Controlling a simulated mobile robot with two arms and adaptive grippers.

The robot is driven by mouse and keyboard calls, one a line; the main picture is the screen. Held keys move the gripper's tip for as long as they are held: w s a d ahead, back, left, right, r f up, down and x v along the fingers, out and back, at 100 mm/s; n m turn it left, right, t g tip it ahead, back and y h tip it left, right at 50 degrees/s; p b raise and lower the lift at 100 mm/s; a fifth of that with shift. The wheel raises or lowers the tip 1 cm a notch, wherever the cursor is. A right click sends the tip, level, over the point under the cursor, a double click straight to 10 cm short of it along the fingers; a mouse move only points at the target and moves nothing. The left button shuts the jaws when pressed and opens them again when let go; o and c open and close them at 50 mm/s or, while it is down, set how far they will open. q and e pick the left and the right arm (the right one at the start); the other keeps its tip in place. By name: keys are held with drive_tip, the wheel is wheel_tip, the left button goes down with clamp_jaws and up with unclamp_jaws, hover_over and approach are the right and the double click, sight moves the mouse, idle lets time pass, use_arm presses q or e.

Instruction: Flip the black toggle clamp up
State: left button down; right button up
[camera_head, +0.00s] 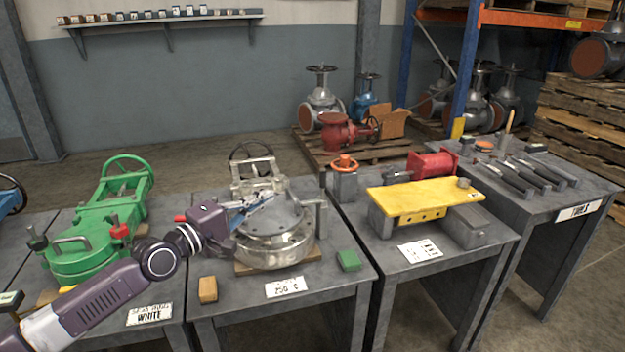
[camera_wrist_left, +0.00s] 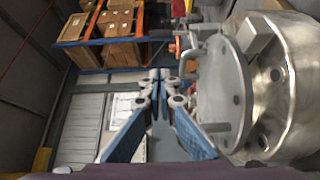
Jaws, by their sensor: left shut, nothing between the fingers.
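A small black clamp-like part (camera_head: 37,241) stands at the left edge of the green valve (camera_head: 85,255). I cannot tell for sure that it is the black toggle clamp. The silver valve (camera_head: 275,240) lies on the middle table, with its round steel lid also in the left wrist view (camera_wrist_left: 222,95). My left gripper (camera_head: 262,201) is over the left part of this silver lid and hides some of it. In the left wrist view its blue fingers (camera_wrist_left: 158,76) are together and empty, beside the lid. My right gripper is out of view.
A tan block (camera_head: 208,289) and a green block (camera_head: 348,260) lie on the middle table. A yellow plate (camera_head: 420,198) and a red cylinder (camera_head: 433,163) are on the table to the right. Tools (camera_head: 515,178) lie on the far right table. Floor shows behind the tables.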

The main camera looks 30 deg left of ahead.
sight(293, 195)
use_arm(q)
drive_tip(key=shift+w+r+p, duration=0.1)
drive_tip(key=shift+w+p, duration=0.2)
drive_tip(key=shift+w, duration=0.5)
drive_tip(key=w, duration=0.5)
drive_tip(key=w+d, duration=0.1)
drive_tip(key=w, duration=0.2)
drive_tip(key=shift+w+d, duration=0.1)
drive_tip(key=shift+w, duration=0.15)
drive_tip(key=shift+w+d, duration=0.7)
drive_tip(key=shift+d, duration=0.25)
drive_tip(key=shift+w+d, duration=0.5)
drive_tip(key=shift+d, duration=0.1)
drive_tip(key=shift+p, duration=0.35)
